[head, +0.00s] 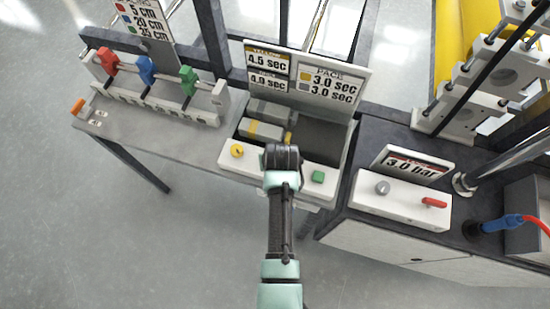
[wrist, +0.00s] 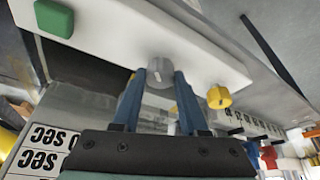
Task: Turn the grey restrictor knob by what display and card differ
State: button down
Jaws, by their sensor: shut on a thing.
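My gripper (head: 282,158) is over the front of the white panel (head: 215,162), between the yellow knob (head: 237,150) and the green button (head: 317,176). In the wrist view its two blue fingers are shut on a round grey knob (wrist: 160,70), one on each side. The head view hides this knob behind the gripper. The display (head: 268,58) behind the panel reads 4.5 sec on its upper line; the lower line's first digit is unclear, perhaps 4.0 sec. The card (head: 329,83), headed PACE, reads 3.0 sec beside a yellow square and 3.0 sec beside a grey square.
To the right, another white box (head: 400,208) has a grey knob (head: 382,187), a red lever (head: 434,202) and a 3.0 bar display (head: 411,166). To the left stands a rack with red, blue (head: 146,70) and green handles. Grey cylinders lie behind my gripper.

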jog(key=shift+n, duration=0.3)
jog(key=n+y, duration=0.1)
jog(key=n, duration=0.1)
jog(key=n+y+b, duration=0.1)
jog(key=n, duration=0.1)
jog(key=shift+d+n+g, duration=0.2)
jog(key=shift+n+g, duration=0.1)
jog(key=shift+g, duration=0.1)
jog(key=shift+w+n+g+y+b, duration=0.1)
jog(key=shift+n+g+y+b, duration=0.4)
jog(key=shift+n, duration=0.8)
jog(key=shift+w+n+g+y+b, duration=0.1)
jog(key=shift+n+g+y+b, duration=0.1)
jog(key=shift+n+b, duration=0.8)
jog(key=shift+n+p, duration=0.3)
jog(key=shift+n, duration=0.1)
jog(key=shift+c, duration=2.2)
grip_release()
jog(key=shift+d, duration=0.1)
jog(key=b+v, duration=0.1)
jog(key=v, duration=1.2)
